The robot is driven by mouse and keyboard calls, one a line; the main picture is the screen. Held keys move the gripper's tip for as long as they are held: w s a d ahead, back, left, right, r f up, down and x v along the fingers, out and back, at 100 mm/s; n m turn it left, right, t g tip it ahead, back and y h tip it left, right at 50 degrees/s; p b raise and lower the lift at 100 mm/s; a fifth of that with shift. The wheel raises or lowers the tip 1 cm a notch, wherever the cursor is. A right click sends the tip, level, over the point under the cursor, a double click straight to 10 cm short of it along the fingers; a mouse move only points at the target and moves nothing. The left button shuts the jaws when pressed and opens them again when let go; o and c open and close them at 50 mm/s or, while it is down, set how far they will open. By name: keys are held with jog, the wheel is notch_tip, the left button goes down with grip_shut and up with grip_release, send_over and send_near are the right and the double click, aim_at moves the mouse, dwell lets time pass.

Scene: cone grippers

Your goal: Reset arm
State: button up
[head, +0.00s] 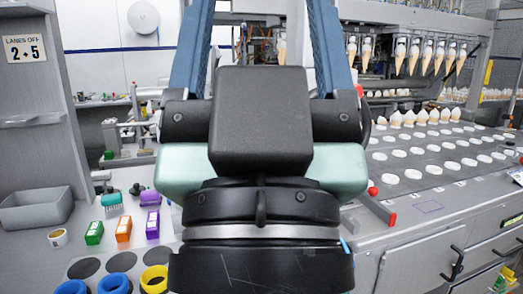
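My gripper (261,120) fills the middle of the head view, close to the camera. Its dark body sits on a round black mount with a silver band, with pale green parts at both sides. Two blue bars rise from it, one left and one right, with a gap between them. They run out of the top of the picture, so the tips are hidden and I cannot tell how far they are open. I see nothing held in the visible part. My arm and gripper hide the centre of the workspace.
At left are a grey bin (36,208), green (94,232), orange (123,229) and purple (152,224) blocks, and blue and yellow (154,279) rings. At right, a machine bed (430,205) has rows of white discs. Several cones (400,58) hang above it.

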notch_tip(320, 180, up, 18)
jog(key=p, duration=1.6)
jog(key=shift+r, duration=0.2)
